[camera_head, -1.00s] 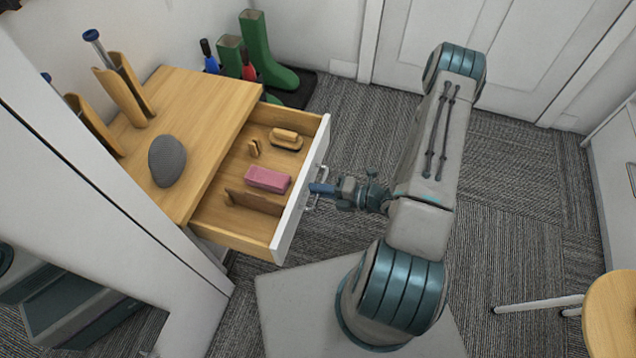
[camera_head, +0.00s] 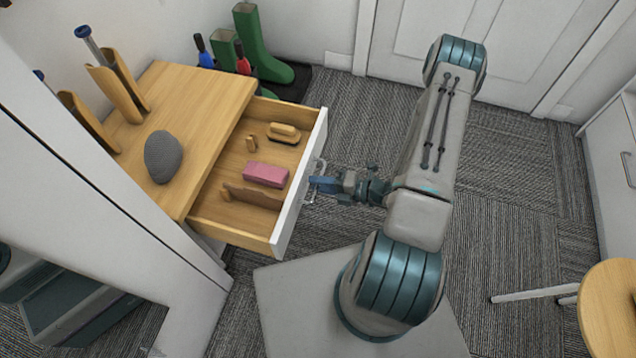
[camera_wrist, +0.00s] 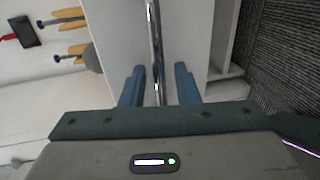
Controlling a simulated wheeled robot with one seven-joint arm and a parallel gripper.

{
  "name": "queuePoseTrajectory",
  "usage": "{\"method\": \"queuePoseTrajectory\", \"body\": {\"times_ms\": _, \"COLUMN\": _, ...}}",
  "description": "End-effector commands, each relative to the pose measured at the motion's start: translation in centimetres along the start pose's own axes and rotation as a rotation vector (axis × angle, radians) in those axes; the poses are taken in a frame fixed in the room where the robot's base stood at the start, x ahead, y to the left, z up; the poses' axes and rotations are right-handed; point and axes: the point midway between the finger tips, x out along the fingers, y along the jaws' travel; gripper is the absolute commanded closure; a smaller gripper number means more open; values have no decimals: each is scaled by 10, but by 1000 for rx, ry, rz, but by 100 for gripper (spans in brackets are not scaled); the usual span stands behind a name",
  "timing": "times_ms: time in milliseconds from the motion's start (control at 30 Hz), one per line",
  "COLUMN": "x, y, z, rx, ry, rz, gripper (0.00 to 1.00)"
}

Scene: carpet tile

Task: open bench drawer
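The bench drawer (camera_head: 292,212) stands pulled well out of the wooden-topped bench (camera_head: 205,105), its inside showing. Its white front carries a metal bar handle (camera_head: 319,167). My gripper (camera_head: 315,184) is at this handle, outside the drawer front. In the wrist view, the blue fingers of my gripper (camera_wrist: 158,80) stand apart, one on each side of the handle bar (camera_wrist: 154,35), with gaps visible between bar and fingers. Inside the drawer lie a pink block (camera_head: 266,174), a wooden brush (camera_head: 284,132), a small wooden piece (camera_head: 251,143) and a wooden divider (camera_head: 252,196).
A grey rounded object (camera_head: 163,157) and wooden holders (camera_head: 118,92) are on the bench top. Green boots (camera_head: 262,50) stand on a dark mat behind the bench. A round wooden stool (camera_head: 610,310) is at the right. Carpet beyond my arm is clear.

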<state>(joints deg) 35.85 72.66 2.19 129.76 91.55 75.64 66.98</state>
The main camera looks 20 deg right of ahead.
Motion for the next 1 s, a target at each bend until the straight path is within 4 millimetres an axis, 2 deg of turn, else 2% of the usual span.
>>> {"method": "queuePoseTrajectory", "body": {"times_ms": 500, "x": -106, "y": 2, "z": -1, "rx": 0, "ry": 0, "rz": -2, "gripper": 72}}
{"method": "queuePoseTrajectory", "body": {"times_ms": 700, "x": -127, "y": 1, "z": -1, "rx": 1, "ry": 3, "rz": -1, "gripper": 72}}
{"method": "queuePoseTrajectory", "body": {"times_ms": 1000, "x": -130, "y": 0, "z": -2, "rx": 1, "ry": 4, "rz": -1, "gripper": 72}}
